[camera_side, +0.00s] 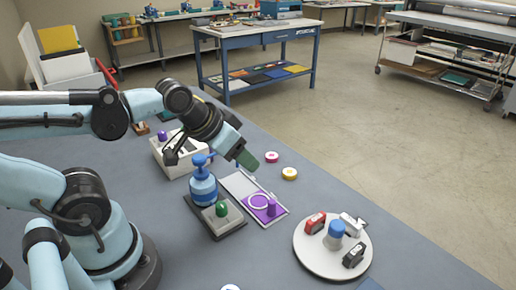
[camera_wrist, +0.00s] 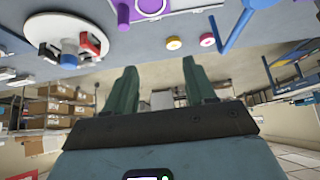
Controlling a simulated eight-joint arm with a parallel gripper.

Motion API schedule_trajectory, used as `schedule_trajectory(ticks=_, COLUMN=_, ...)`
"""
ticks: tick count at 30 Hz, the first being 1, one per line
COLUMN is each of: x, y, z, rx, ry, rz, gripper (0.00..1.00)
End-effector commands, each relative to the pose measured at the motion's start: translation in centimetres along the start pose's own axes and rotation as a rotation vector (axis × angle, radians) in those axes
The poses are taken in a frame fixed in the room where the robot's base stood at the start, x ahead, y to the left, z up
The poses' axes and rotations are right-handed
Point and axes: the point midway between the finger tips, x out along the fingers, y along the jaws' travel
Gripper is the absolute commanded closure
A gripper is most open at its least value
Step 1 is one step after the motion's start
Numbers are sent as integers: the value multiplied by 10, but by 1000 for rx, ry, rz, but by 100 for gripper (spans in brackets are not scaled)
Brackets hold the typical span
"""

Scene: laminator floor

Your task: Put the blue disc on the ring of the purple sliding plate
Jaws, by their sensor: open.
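The purple sliding plate (camera_side: 280,213) lies in a pale rail on the grey table, with a white ring and an upright purple knob (camera_side: 271,205) on it. The ring looks empty. The plate's purple parts also show at the top edge of the wrist view (camera_wrist: 123,14). I cannot make out a blue disc for certain; a white-rimmed disc with a dark bluish or purple centre (camera_side: 230,288) is cut off at the bottom edge. My gripper (camera_side: 245,158) is above the table, beyond the plate. Its green fingers (camera_wrist: 159,80) are apart, with nothing between them.
A pink disc (camera_side: 271,157) and a yellow disc (camera_side: 289,174) lie behind the plate. A blue press (camera_side: 203,188) with a green knob stands left of it. A round white turntable (camera_side: 308,262) bears several small blocks. A white box (camera_side: 180,167) stands back left.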

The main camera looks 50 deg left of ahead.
Motion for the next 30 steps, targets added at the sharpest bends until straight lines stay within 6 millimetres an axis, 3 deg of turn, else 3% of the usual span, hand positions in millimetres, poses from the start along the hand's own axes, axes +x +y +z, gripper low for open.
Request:
schedule_trajectory(ticks=8, x=0, y=1, z=0, rx=-2, ry=-4, rz=2, gripper=45)
schedule_trajectory(ticks=13, x=0, y=16, z=5, rx=-101, ry=-48, rz=30, gripper=45)
schedule_trajectory(ticks=22, x=-8, y=75, z=33, rx=-566, ry=-281, rz=40, gripper=45)
schedule_trajectory(ticks=30, x=-27, y=119, z=67, rx=-980, ry=-478, rz=-118, gripper=45)
